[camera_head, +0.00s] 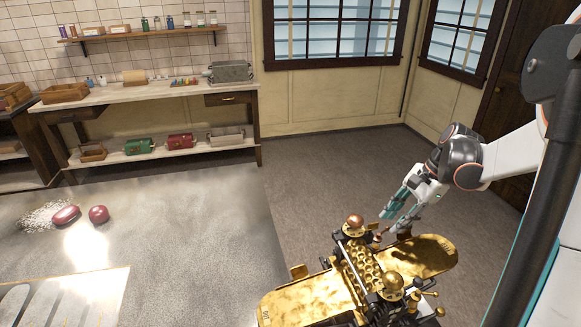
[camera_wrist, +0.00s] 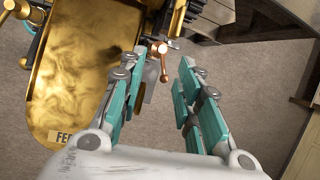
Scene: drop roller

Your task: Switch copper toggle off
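The copper toggle (camera_wrist: 163,65) is a small copper lever with a round end, at the side of the gold machine (camera_wrist: 85,60). In the wrist view it shows between my two fingertips; I cannot tell whether they touch it. My gripper (camera_wrist: 163,60) is open, with teal-padded fingers on either side of the lever. In the head view my gripper (camera_head: 397,208) hangs at the back right side of the gold machine (camera_head: 310,298), pointing down and left. A small coppery part near the fingertips there is partly hidden.
A pale table (camera_head: 190,240) with two dark red lumps stands left. A workbench (camera_head: 150,92) and shelf (camera_head: 150,35) line the back wall. Floor behind the machine is clear.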

